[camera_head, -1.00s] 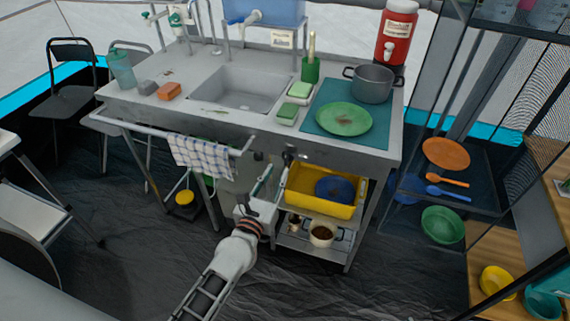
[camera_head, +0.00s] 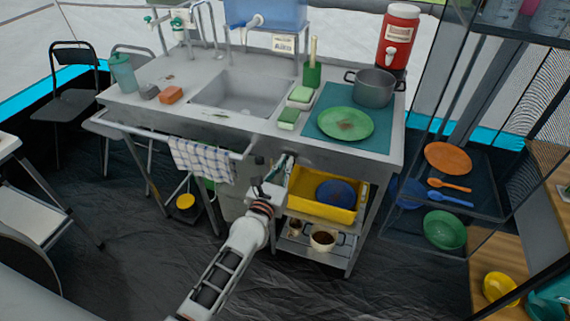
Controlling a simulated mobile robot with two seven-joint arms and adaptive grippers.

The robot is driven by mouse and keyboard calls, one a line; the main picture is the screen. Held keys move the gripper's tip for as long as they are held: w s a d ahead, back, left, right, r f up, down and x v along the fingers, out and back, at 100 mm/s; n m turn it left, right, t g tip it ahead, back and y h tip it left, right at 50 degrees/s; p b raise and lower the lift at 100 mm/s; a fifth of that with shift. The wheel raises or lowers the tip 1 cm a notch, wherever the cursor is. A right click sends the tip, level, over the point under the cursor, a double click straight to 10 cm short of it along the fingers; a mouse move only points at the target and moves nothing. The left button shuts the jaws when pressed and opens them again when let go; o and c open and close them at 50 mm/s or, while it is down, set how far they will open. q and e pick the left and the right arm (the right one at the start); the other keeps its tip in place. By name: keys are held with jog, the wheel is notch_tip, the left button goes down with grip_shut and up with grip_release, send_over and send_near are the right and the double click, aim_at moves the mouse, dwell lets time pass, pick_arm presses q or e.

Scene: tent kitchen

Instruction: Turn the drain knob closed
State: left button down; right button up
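The sink counter (camera_head: 225,120) has a plain front panel with a small dark and silver knob (camera_head: 290,156) below its front edge, right of the basin. I cannot read which is the drain knob. My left gripper (camera_head: 277,170) reaches up from below, with its fingertips at the right knob, partly covering it. I cannot tell whether it touches the knob or how far the fingers are apart. My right gripper is not in view.
A checkered towel (camera_head: 203,160) hangs on the front rail, left of my gripper. A green plate (camera_head: 345,123) and a pot (camera_head: 374,88) stand on the counter.

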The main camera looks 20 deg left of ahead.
pick_arm(q)
jog(key=shift+m, duration=0.3)
jog(key=m+p, duration=0.1)
jog(key=m, duration=0.1)
jog(key=d+m+p, duration=0.1)
jog(key=m, duration=0.2)
jog(key=shift+m, duration=0.3)
jog(key=shift+d+f+m+p, duration=0.15)
jog(key=shift+m+p, duration=0.2)
jog(key=shift+m, duration=0.55)
jog(key=m, duration=0.1)
jog(key=m+p, duration=0.1)
jog(key=m, duration=0.3)
jog(key=shift+d+f+p, duration=0.3)
jog(key=shift+f+p, duration=0.05)
jog(key=shift+f, duration=0.05)
jog(key=m, duration=0.2)
jog(key=shift+f+m+p, duration=0.2)
jog(key=shift+m+p, duration=0.1)
jog(key=shift+m, duration=0.1)
jog(key=shift+f+m, duration=0.25)
jog(key=shift+m, duration=0.75)
jog(key=shift+p, duration=0.3)
